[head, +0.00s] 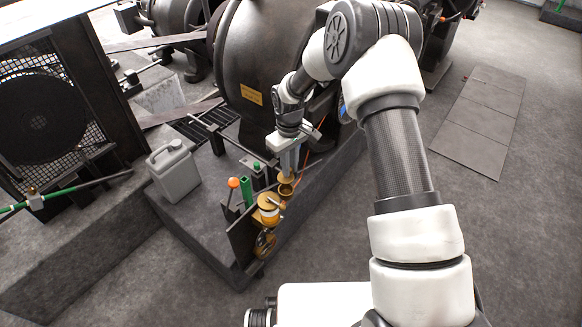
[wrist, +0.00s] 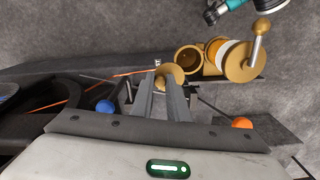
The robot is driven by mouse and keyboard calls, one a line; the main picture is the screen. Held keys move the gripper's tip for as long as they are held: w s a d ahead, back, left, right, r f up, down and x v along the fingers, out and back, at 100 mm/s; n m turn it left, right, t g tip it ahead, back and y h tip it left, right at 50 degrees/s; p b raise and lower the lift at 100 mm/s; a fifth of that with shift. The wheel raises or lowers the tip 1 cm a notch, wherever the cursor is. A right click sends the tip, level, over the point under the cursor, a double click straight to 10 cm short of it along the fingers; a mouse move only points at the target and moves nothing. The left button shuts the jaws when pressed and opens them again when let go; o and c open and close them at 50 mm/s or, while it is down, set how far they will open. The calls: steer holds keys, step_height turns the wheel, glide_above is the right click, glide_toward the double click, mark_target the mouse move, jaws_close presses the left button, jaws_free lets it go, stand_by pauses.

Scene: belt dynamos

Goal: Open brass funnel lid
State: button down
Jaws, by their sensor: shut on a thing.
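The brass funnel (wrist: 188,59) is a small round cup in the wrist view, and its dark inside shows. Its lid (wrist: 170,76), a round brass disc, stands off to the left of the mouth, beside the funnel. My gripper (wrist: 161,84) is shut on the lid near its edge; the fingertips hide part of the disc, so the exact grip is unclear. In the head view my gripper (head: 289,172) points down over the funnel (head: 286,189), among the brass fittings at the near end of the machine.
An orange knob (head: 233,183) and a green post (head: 246,190) are close by on the left. A grey jerrycan (head: 174,170) stands on the plinth.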

steer(key=shift+w+a, duration=0.1)
stand_by(0.3)
steer(key=c, duration=1.7)
jaws_free()
step_height(320, 180, up, 18)
steer(key=p, duration=0.3)
steer(key=shift+f, duration=0.25)
